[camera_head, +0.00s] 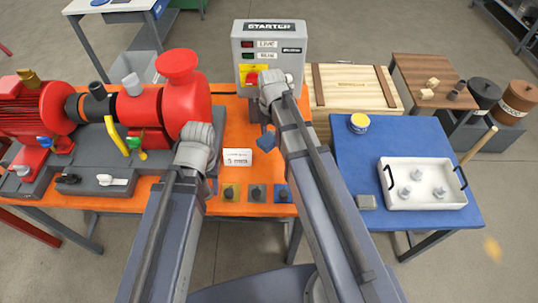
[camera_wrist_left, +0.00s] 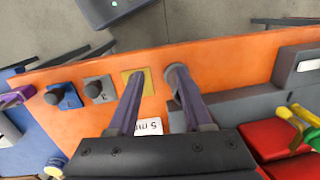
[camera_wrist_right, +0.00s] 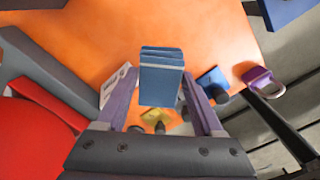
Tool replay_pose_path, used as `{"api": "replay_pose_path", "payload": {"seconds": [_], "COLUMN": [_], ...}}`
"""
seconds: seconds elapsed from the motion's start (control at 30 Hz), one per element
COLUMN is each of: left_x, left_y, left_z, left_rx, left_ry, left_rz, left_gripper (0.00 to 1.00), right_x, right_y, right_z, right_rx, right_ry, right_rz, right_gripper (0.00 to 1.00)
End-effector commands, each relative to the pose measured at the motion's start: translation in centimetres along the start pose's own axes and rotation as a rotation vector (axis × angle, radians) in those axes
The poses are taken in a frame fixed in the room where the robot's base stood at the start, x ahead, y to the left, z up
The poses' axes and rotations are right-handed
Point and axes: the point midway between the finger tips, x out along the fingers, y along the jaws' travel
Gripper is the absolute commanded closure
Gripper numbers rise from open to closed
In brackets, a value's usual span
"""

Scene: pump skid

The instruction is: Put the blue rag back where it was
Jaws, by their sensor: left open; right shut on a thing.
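The blue rag (camera_wrist_right: 161,72) is a folded blue block between the fingers of my right gripper (camera_wrist_right: 160,92), which is shut on it. In the head view the rag (camera_head: 266,139) hangs below my right wrist, above the orange bench (camera_head: 222,118) and in front of the starter box. My left gripper (camera_wrist_left: 156,82) is open and empty above the front of the orange bench, near the yellow pad (camera_wrist_left: 146,80). In the head view its fingers are mostly hidden by my left wrist. I cannot tell which spot the rag came from.
The starter box (camera_head: 270,40) stands behind the rag. A red pump (camera_head: 182,105) fills the bench's left. A white card (camera_head: 237,157) and several knobs on coloured pads (camera_head: 256,192) lie in front.

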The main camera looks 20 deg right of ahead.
Motion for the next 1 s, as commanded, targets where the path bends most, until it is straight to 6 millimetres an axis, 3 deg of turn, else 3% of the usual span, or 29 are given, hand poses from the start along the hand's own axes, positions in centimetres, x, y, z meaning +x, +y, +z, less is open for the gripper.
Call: {"api": "replay_pose_path", "payload": {"seconds": [0.4,0.67,1.0], "left_x": [5.9,6.2,9.8], "left_y": [0.6,0.6,0.9], "left_z": [-0.4,-0.4,-0.6], "left_rx": [-0.001,-0.001,-0.001], "left_ry": [0.0,0.0,0.0], "left_rz": [0.0,0.0,0.0], "left_gripper": [0.5,0.5,0.5], "right_x": [6.0,6.2,9.9], "right_y": [0.0,0.0,0.0], "right_z": [0.0,0.0,0.0], "right_rx": [0.0,0.0,0.0], "right_ry": [0.0,0.0,0.0], "right_rz": [0.0,0.0,0.0], "right_gripper": [0.76,0.76,0.76]}}
